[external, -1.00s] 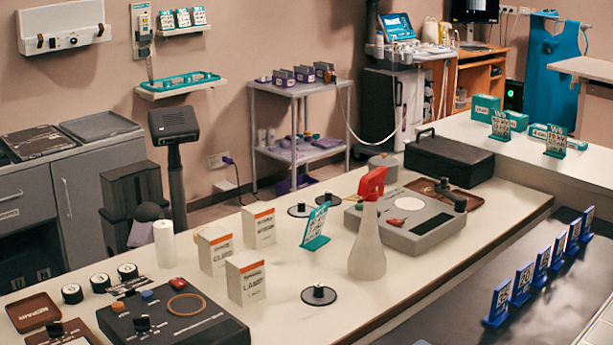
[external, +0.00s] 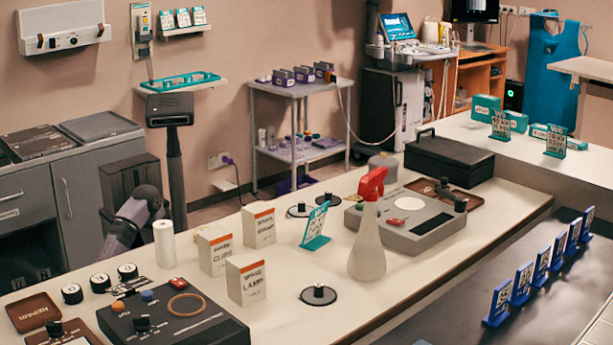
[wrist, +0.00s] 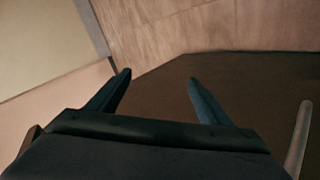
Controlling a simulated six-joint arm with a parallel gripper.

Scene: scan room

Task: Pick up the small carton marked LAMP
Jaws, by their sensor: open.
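The small LAMP carton (external: 247,283) is white with an orange band near its top. It stands upright on the long pale counter (external: 360,285) in the external view. Two similar cartons stand behind it: the CLIPS carton (external: 214,254) and another (external: 258,228) whose label I cannot read. My grey-purple arm (external: 138,217) is behind the counter at the left, well apart from the cartons. I cannot make out its fingers there. In the wrist view my gripper (wrist: 158,78) is open and empty, with two dark blue fingers spread apart. No carton shows in that view.
A white cylinder (external: 165,244) stands left of the cartons, near my arm. A black control box (external: 175,318) lies in front. A spray bottle (external: 367,240) with a red head, a teal stand (external: 316,228) and a black disc (external: 318,295) are to the right.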

